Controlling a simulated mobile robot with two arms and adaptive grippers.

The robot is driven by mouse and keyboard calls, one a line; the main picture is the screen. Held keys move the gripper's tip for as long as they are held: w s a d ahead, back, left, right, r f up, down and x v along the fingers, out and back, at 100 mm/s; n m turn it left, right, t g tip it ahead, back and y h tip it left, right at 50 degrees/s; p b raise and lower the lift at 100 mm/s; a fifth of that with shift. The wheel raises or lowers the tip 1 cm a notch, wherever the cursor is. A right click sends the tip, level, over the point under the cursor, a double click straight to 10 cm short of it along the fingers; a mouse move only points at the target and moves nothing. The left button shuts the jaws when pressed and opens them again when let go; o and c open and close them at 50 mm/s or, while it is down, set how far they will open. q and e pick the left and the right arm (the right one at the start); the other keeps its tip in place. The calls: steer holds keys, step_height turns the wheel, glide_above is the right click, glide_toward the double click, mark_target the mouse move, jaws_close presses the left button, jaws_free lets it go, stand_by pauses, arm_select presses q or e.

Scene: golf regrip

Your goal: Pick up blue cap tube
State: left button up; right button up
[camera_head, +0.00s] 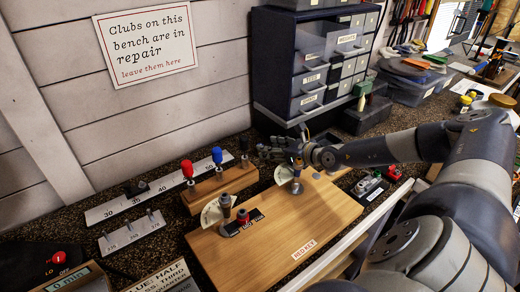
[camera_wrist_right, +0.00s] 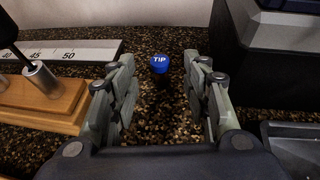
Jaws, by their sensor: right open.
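A round blue cap marked TIP (camera_wrist_right: 160,63) shows from above in the right wrist view. It lies in the gap between the two fingers of my right gripper (camera_wrist_right: 161,76), near the tips and apart from both. The tube under the cap is mostly in shadow. In the head view my right gripper (camera_head: 268,152) is near the drawer unit, its fingers small and dark. A blue-topped piece (camera_head: 217,155) stands at the wooden block there; I cannot tell if it is the same thing. My right gripper is open and empty. My left gripper is not in view.
The wooden block (camera_head: 222,187) holds upright pieces, one red-topped (camera_head: 187,169). A white ruler strip (camera_head: 150,193) lies along the wall. A drawer unit (camera_head: 305,60) stands behind my right gripper. A wooden board (camera_head: 285,225) with fittings lies in front.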

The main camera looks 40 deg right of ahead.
steer(key=shift+w, duration=0.4)
steer(key=p+x, duration=0.1)
steer(key=x, duration=0.4)
steer(key=shift+s+f, duration=0.1)
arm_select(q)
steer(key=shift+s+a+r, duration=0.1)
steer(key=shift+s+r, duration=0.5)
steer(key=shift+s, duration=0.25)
arm_select(e)
steer(key=c, duration=0.9)
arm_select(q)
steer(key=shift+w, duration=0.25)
arm_select(e)
jaws_close()
